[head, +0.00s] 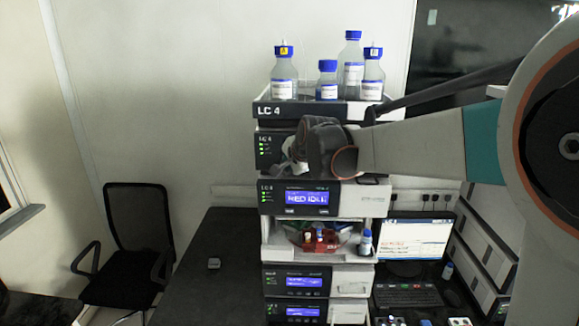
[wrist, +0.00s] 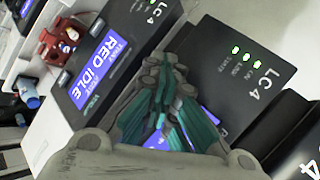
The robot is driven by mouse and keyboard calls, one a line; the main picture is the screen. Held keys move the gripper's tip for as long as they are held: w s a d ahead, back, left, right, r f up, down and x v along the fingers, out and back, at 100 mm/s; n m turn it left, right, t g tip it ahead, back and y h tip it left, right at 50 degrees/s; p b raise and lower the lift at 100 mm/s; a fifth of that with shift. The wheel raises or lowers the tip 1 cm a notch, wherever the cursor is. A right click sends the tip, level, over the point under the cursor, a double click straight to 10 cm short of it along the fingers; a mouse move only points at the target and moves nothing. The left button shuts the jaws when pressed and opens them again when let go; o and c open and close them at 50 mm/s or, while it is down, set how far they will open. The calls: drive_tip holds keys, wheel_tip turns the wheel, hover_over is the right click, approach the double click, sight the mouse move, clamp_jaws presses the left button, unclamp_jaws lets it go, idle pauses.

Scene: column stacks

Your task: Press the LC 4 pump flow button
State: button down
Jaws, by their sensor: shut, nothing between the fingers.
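The LC 4 stack stands in the middle of the head view. Its upper module (head: 270,150) has green lights and is largely hidden behind my gripper (head: 293,166). The module below (head: 345,203) has a lit blue screen, which reads RED IDLE in the wrist view (wrist: 105,68). In the wrist view, my gripper (wrist: 160,112) has teal fingers closed together, empty, in front of the upper module's black panel (wrist: 235,85). A bit of that module's blue screen shows behind the fingers. The pump flow button cannot be made out; contact with the panel cannot be told.
Capped bottles (head: 350,65) stand in the top tray (head: 300,110). A monitor (head: 415,240) and keyboard (head: 407,296) are at right. A black chair (head: 138,220) is left; the left bench (head: 215,235) is mostly clear.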

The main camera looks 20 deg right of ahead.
idle(0.4)
drive_tip(key=shift+s+a, duration=0.25)
drive_tip(key=shift+s, duration=0.5)
drive_tip(key=s, duration=0.1)
drive_tip(key=s+a, duration=0.1)
drive_tip(key=s, duration=0.3)
drive_tip(key=shift+a, duration=0.25)
idle(0.4)
drive_tip(key=s+f+n+g+b, duration=0.1)
drive_tip(key=s+f+n+b, duration=0.4)
drive_tip(key=s+f+b, duration=0.5)
drive_tip(key=s+d+f+n+g+b, duration=0.1)
drive_tip(key=s+f+n+b, duration=0.3)
drive_tip(key=s+f+b, duration=0.7)
drive_tip(key=s+f+n+b, duration=0.5)
drive_tip(key=s+f+b, duration=0.5)
drive_tip(key=f, duration=1)
drive_tip(key=shift+s+d+f+n+g+h+b, duration=0.2)
drive_tip(key=shift+s+n+g+h+b, duration=0.15)
drive_tip(key=shift+b, duration=0.3)
